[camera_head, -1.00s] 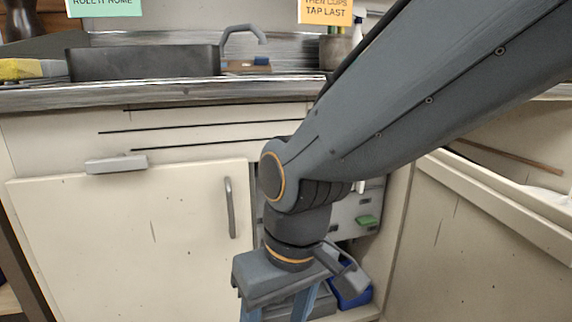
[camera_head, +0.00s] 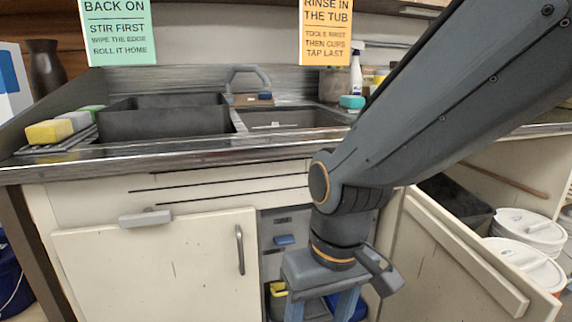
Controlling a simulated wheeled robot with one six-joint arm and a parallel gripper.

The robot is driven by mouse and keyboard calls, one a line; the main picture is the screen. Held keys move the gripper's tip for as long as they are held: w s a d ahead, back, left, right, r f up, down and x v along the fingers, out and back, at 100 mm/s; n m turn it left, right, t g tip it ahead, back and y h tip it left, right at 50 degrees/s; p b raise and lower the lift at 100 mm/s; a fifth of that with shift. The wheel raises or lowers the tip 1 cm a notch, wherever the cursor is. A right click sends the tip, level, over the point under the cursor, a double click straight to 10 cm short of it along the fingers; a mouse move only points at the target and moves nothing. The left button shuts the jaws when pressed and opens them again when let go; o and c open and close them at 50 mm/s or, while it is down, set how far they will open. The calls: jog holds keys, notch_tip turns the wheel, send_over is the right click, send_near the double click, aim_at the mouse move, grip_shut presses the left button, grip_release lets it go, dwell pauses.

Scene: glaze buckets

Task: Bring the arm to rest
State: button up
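My gripper (camera_head: 321,307) hangs pointing down at the bottom middle of the head view, in front of the open cupboard under the sink. Its two blue-grey fingers stand apart, with nothing seen between them. The fingertips run off the bottom edge, so their ends are hidden. My arm (camera_head: 420,120) reaches in from the upper right, bends at the wrist and hides part of the counter and cupboard.
The steel counter (camera_head: 200,158) carries a black tub (camera_head: 165,122), a sink (camera_head: 290,118) and sponges (camera_head: 50,132). An open cupboard door (camera_head: 465,255) stands at the right, beside white lidded buckets (camera_head: 527,227). A closed door (camera_head: 160,265) is at left.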

jog(key=s+d+r+m+p, duration=0.1)
jog(key=d+r+m+p, duration=0.1)
jog(key=d+r+p, duration=0.5)
jog(key=s+d+r+m+h+p, duration=0.1)
jog(key=d+r+m+p, duration=0.1)
jog(key=d+r+p, duration=0.5)
jog(key=shift+d+r+p, duration=0.2)
jog(key=shift+r+p, duration=1.95)
jog(key=shift+p, duration=2.2)
